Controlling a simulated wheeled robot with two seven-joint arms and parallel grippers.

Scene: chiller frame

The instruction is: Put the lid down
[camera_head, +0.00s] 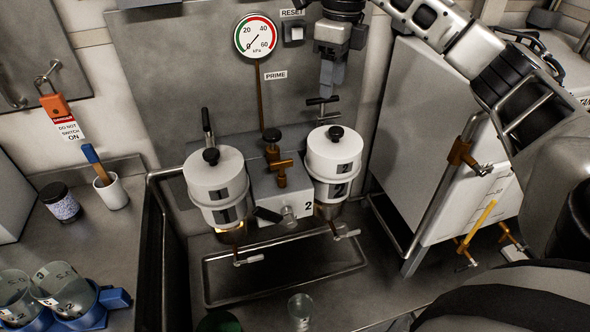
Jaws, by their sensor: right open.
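Two white canisters stand side by side on the metal unit. The left canister (217,200), marked 1, has a white lid (212,166) with a black knob on top. The right canister (331,183), marked 2, has a similar white lid (334,150) with a black knob; this lid looks level and seated. My right gripper (331,86) hangs above and behind lid 2, pointing down. It is open, with nothing seen between its fingers and a gap to the knob. My left gripper is not in view.
A pressure gauge (256,36) and a reset switch (293,33) are on the back panel. A valve block (283,190) sits between the canisters. Blue-held beakers (66,292), a white cup (112,192) and a dark jar (61,203) stand at left. A white cabinet (425,130) is at right.

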